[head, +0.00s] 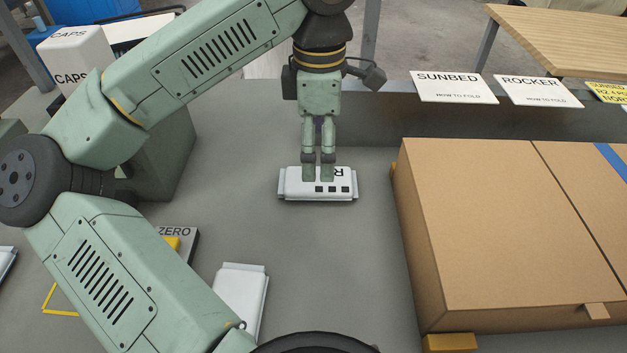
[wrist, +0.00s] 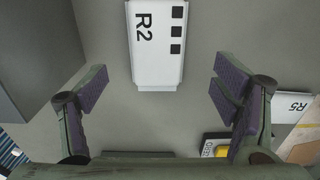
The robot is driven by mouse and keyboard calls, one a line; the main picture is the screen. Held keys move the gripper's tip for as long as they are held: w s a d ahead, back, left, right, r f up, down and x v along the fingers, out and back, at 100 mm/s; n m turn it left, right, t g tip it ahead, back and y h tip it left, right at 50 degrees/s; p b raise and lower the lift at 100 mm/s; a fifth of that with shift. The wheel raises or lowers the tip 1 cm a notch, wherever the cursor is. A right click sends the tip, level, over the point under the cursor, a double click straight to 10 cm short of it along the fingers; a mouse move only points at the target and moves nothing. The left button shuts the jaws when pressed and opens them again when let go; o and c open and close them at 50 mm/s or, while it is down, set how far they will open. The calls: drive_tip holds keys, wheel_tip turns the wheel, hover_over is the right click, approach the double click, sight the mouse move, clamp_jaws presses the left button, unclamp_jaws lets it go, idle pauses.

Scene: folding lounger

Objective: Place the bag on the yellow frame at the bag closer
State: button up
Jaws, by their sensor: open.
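A flat white bag marked R2 (wrist: 148,62) with black squares lies on the grey bench; it also shows in the head view (head: 318,190). My gripper (head: 318,178) is over this bag, pointing down. In the wrist view my gripper (wrist: 160,88) is open, its fingers apart with nothing between them, and the bag lies at the top middle. Whether the fingers touch the bag cannot be told. A part of a yellow frame (head: 47,300) shows on the bench at lower left, mostly hidden by my arm. I cannot make out the bag closer for certain.
Another white bag (head: 240,298) lies at lower middle. A box marked ZERO (head: 185,240) with a yellow part is partly behind my arm. A large cardboard box (head: 500,230) fills the right. SUNBED (head: 455,87) and ROCKER (head: 538,91) cards stand at the back.

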sight(319, 178)
drive_tip(key=f, duration=0.3)
drive_tip(key=f+p, duration=0.1)
drive_tip(key=f, duration=0.3)
drive_tip(key=shift+w+d+f, duration=0.1)
drive_tip(key=shift+w, duration=0.1)
drive_tip(key=shift+c, duration=0.3)
drive_tip(key=c, duration=1.3)
